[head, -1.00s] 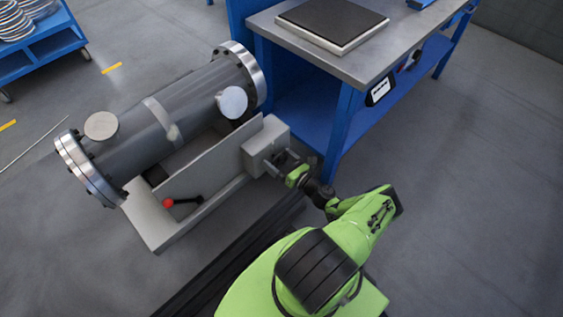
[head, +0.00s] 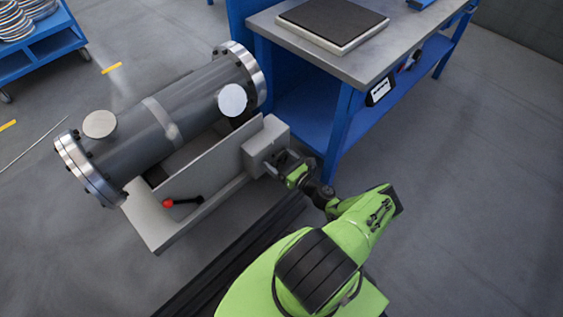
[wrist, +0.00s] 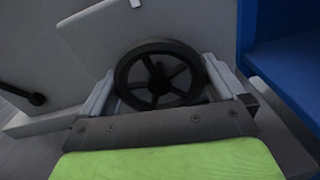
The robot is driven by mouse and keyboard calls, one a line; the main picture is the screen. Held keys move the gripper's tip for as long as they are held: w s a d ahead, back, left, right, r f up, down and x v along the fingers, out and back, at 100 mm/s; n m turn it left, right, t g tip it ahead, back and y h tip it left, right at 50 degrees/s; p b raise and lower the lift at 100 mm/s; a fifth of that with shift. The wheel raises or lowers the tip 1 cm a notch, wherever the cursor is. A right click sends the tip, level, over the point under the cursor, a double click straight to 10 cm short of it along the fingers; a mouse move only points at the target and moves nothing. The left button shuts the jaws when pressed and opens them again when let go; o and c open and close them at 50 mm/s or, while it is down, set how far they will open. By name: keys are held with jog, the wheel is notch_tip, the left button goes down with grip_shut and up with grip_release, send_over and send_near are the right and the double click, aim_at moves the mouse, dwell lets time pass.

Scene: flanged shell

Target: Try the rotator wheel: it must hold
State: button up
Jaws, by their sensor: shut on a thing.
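The rotator wheel (wrist: 158,75) is a dark, spoked handwheel on the grey rotator housing, seen face-on in the wrist view. My gripper (wrist: 163,88) has one finger on each side of the wheel and is shut on it. In the head view my gripper (head: 287,166) is at the right end of the rotator (head: 264,144), and the wheel is mostly hidden there. The grey flanged shell (head: 150,128) lies along the rotator, with a bolted bright flange at each end and round pale caps on its nozzles.
A red-knobbed lever (head: 183,202) sticks out of the rotator's front side. A blue workbench (head: 345,65) with a dark-topped plate (head: 333,22) stands close to the right of my gripper. A blue cart (head: 45,45) is at the far left. Floor at the right is clear.

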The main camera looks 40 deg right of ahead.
jog(key=shift+n, duration=0.4)
jog(key=shift+r+m, duration=0.1)
jog(key=shift+m, duration=1.1)
jog(key=o, duration=1.2)
